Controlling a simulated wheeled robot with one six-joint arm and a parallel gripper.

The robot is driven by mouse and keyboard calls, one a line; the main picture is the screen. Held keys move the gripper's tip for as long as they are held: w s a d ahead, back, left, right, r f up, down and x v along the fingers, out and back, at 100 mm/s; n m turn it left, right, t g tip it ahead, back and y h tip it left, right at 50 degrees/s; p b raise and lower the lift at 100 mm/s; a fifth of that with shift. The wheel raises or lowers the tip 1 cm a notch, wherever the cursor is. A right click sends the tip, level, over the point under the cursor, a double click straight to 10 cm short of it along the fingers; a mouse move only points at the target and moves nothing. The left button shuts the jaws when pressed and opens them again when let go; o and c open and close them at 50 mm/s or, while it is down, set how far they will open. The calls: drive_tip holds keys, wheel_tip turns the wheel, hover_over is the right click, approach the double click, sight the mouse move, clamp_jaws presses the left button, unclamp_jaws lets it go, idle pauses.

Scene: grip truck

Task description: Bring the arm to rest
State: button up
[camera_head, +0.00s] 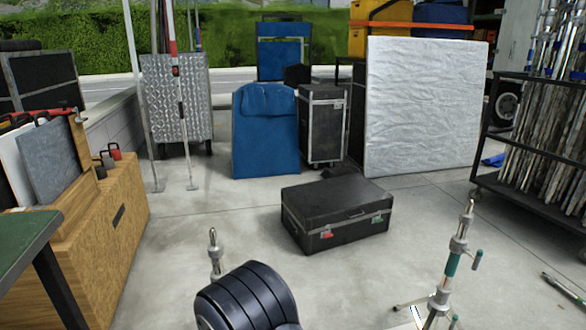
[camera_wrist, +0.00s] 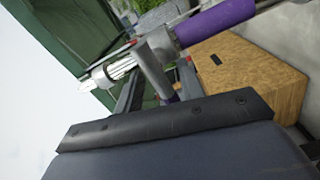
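My gripper (camera_wrist: 158,72) shows in the wrist view as two dark fingers standing apart beyond a black bolted strip. Nothing is clearly clamped between them. A grey metal post with a purple part shows between and beyond the fingers; its distance is hard to tell. In the head view my dark ribbed arm link rises at the bottom, left of centre, and the gripper itself does not show there.
A black case (camera_head: 335,215) lies on the open concrete floor. A metal stand (camera_head: 452,262) is at the right front. A wooden box (camera_head: 105,225) and green-topped table (camera_head: 25,240) are at left. A rack (camera_head: 530,150) stands right; a silver-white panel (camera_head: 420,105) stands behind.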

drive_tip(key=m+b, duration=0.1)
drive_tip(key=m, duration=0.2)
drive_tip(key=shift+d+m, duration=0.1)
drive_tip(key=shift+m, duration=0.3)
drive_tip(key=shift+r+m+b, duration=0.15)
drive_tip(key=shift+m+b, duration=0.2)
drive_tip(key=shift+m, duration=0.15)
